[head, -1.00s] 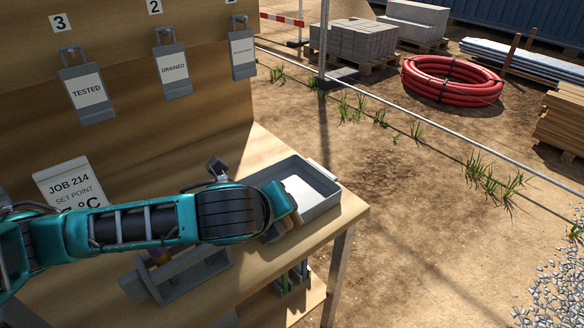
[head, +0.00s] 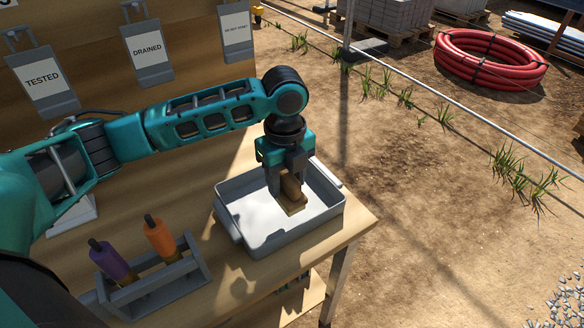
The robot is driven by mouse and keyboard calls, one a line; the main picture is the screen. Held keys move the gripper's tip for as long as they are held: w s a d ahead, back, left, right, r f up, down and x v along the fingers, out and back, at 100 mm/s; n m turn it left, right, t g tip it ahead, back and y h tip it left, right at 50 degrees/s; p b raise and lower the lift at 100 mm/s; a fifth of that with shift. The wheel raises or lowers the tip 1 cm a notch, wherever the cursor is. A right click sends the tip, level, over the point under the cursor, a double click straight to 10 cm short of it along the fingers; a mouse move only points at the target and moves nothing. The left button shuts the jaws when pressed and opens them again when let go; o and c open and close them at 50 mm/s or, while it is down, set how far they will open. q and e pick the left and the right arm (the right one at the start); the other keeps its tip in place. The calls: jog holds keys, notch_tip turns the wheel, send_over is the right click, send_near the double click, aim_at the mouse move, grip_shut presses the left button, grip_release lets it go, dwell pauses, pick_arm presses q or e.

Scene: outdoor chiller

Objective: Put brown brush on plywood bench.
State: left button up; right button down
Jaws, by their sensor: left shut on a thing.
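My left gripper (head: 288,184) is over the grey tray (head: 297,242) and points down. It is shut on the brown brush (head: 292,197), a small wooden block-like piece between its fingers. The brush is inside the tray's outline, at or just above the white tray floor; I cannot tell if it touches. The plywood bench (head: 243,292) carries the tray near its right end. My right gripper is not in view.
A grey rack (head: 160,284) with an orange-handled tool (head: 160,238) and a purple-handled tool (head: 110,262) stands left of the tray. Tags hang on the back board (head: 100,20). Bare bench shows in front of the tray. Red hose (head: 490,60) lies on the ground beyond.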

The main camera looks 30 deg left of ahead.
pick_arm(q)
jog(key=shift+s+f, duration=0.15)
jog(key=shift+f, duration=3.05)
jog(key=shift+f, duration=0.3)
jog(key=o, duration=1)
notch_tip(320, 180, up, 13)
